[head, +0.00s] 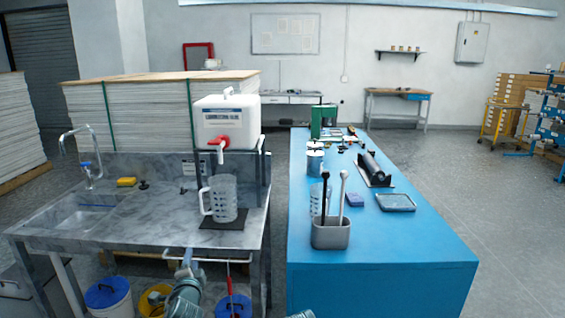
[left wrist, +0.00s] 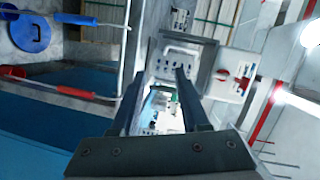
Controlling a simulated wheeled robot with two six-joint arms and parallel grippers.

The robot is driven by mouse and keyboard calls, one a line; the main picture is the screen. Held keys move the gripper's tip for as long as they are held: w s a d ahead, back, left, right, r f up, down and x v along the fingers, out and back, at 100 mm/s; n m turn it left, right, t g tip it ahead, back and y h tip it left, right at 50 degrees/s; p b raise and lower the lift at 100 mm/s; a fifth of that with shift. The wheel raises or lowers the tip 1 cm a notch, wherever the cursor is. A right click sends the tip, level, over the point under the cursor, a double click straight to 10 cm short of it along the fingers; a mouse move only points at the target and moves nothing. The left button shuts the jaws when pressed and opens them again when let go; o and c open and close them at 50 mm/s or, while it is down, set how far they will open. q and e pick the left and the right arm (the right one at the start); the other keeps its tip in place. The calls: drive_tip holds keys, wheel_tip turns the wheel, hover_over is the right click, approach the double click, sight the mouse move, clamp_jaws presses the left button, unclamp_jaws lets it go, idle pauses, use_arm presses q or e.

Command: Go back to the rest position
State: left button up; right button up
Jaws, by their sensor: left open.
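My left gripper (head: 186,262) is low in front of the sink bench, near its front rail. In the left wrist view its two fingers (left wrist: 160,82) stand apart, with nothing held between them. A clear measuring jug (head: 223,197) stands upright on a dark mat (head: 222,225) on the bench, under the red tap (head: 222,142) of a white dispenser (head: 228,118). The dispenser also shows in the left wrist view (left wrist: 229,72). The gripper is apart from the jug. My right gripper is not seen.
The grey sink bench (head: 135,215) has buckets (head: 107,294) beneath it. A blue table (head: 410,240) stands to the right, with a grey holder (head: 331,234), a black roller (head: 374,168) and a tray (head: 396,202). A floor gap separates bench and table.

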use_arm(q)
drive_tip(key=s+d+f+n+g, duration=0.3)
drive_tip(key=s+d+f+g, duration=0.2)
drive_tip(key=f, duration=0.2)
drive_tip(key=s+d+f+n+g, duration=0.4)
drive_tip(key=d+f, duration=0.2)
drive_tip(key=f, duration=0.1)
drive_tip(key=s+d+f+n+g+h, duration=0.15)
drive_tip(key=s+d+g, duration=0.25)
drive_tip(key=s, duration=0.4)
drive_tip(key=s+d+f+n+g+h, duration=0.1)
drive_tip(key=s+d+f+g, duration=0.2)
drive_tip(key=s+d, duration=0.3)
wheel_tip(320, 180, up, 14)
drive_tip(key=s+a+p, duration=0.1)
drive_tip(key=p, duration=1.3)
drive_tip(key=shift+s+a+f, duration=0.15)
drive_tip(key=shift+s, duration=0.05)
drive_tip(key=shift+a+m, duration=0.1)
drive_tip(key=shift+m, duration=0.15)
